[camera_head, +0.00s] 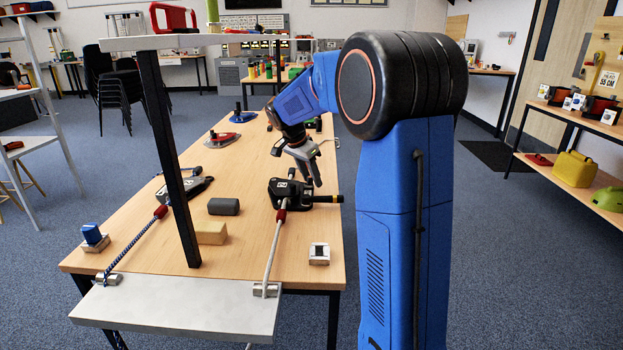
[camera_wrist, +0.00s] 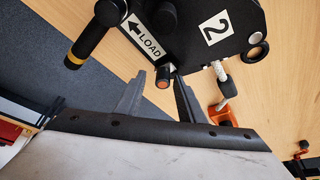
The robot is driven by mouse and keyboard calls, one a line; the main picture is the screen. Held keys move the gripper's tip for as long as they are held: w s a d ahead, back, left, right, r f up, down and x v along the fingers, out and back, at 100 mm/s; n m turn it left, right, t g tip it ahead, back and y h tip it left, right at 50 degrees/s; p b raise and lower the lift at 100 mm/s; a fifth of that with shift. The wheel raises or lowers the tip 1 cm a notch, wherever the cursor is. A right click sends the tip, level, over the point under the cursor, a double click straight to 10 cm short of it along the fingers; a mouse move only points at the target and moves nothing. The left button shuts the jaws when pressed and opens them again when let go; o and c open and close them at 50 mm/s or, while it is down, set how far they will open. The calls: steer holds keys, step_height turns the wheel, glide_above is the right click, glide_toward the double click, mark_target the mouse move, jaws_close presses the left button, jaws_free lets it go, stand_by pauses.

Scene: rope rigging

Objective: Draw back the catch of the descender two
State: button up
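Descender two (camera_head: 287,191) is a black device lying on the wooden table, with a white rope (camera_head: 278,232) and red sleeve at its near end. In the wrist view, the descender body (camera_wrist: 188,22) shows a white "2" label and a "LOAD" arrow. A small black pin with an orange end (camera_wrist: 163,83), perhaps the catch, sticks out from its edge. A black handle with a yellow band (camera_wrist: 80,52) extends to the left. My gripper (camera_head: 315,178) is over the descender's far right side. In the wrist view, its fingers (camera_wrist: 158,78) are apart, with the pin appearing between their tips; contact cannot be told.
A grey descender (camera_head: 187,187) with a blue rope lies to the left. A dark block (camera_head: 223,206), a wooden block (camera_head: 211,233) and a small white switch box (camera_head: 319,254) are nearby.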

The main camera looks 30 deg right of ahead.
steer(key=v, duration=1.7)
steer(key=shift+d, duration=0.15)
